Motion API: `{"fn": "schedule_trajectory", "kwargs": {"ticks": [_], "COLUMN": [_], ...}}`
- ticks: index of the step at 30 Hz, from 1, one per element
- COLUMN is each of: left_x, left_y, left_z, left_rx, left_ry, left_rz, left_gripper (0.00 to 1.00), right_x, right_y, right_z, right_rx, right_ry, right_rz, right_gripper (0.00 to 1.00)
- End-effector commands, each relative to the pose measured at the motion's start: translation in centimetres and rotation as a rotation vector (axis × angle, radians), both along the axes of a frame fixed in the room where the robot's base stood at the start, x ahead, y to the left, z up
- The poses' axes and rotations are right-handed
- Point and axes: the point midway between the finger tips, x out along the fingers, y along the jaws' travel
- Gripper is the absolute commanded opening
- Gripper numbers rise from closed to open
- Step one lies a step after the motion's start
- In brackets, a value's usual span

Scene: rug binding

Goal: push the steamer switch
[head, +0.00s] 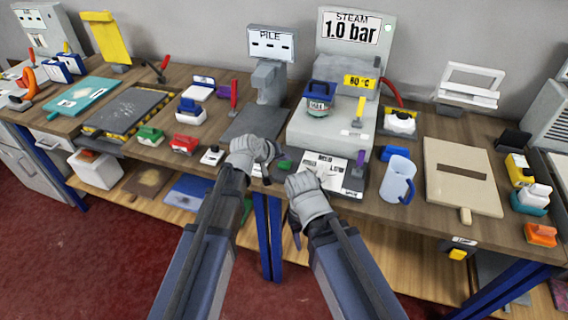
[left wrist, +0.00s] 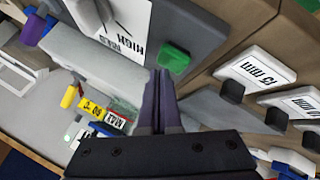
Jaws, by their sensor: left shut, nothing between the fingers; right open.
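The steamer (head: 308,128) is a grey machine with a "STEAM 1.0 bar" sign (head: 352,28) above it and a white dial plate (head: 325,170) at its front. A small green switch (head: 284,165) sits left of the plate; it also shows in the left wrist view (left wrist: 174,57). My left gripper (head: 268,168) is just left of the switch in the head view. In the left wrist view its dark fingers (left wrist: 160,82) are shut and empty, tips close beside the switch; I cannot tell if they touch. My right gripper (head: 294,183) is open, in front of the dial plate, partly hidden by its own hand.
A blue-lidded jar (head: 320,98) stands on the steamer. A blue jug (head: 397,180) is to its right, with a beige board (head: 462,178) beyond. The grey "PILE" gauge (head: 270,80) stands behind left. White tags marked in mm (left wrist: 255,68) show in the left wrist view.

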Motion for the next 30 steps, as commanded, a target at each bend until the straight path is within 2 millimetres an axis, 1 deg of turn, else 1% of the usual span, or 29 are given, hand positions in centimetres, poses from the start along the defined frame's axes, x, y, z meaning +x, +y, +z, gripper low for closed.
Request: {"fn": "schedule_trajectory", "kwargs": {"ticks": [8, 30], "left_x": [0.0, 0.0], "left_y": [0.0, -0.01], "left_z": [-0.02, -0.86], "left_rx": [0.0, 0.0], "left_ry": [0.0, 0.0], "left_rz": [0.0, 0.0], "left_gripper": [0.0, 0.0], "right_x": [0.0, 0.0], "right_y": [0.0, 0.0], "right_z": [-0.01, -0.86], "right_rx": [0.0, 0.0], "right_ry": [0.0, 0.0], "right_rz": [0.0, 0.0], "right_gripper": [0.5, 0.5]}}
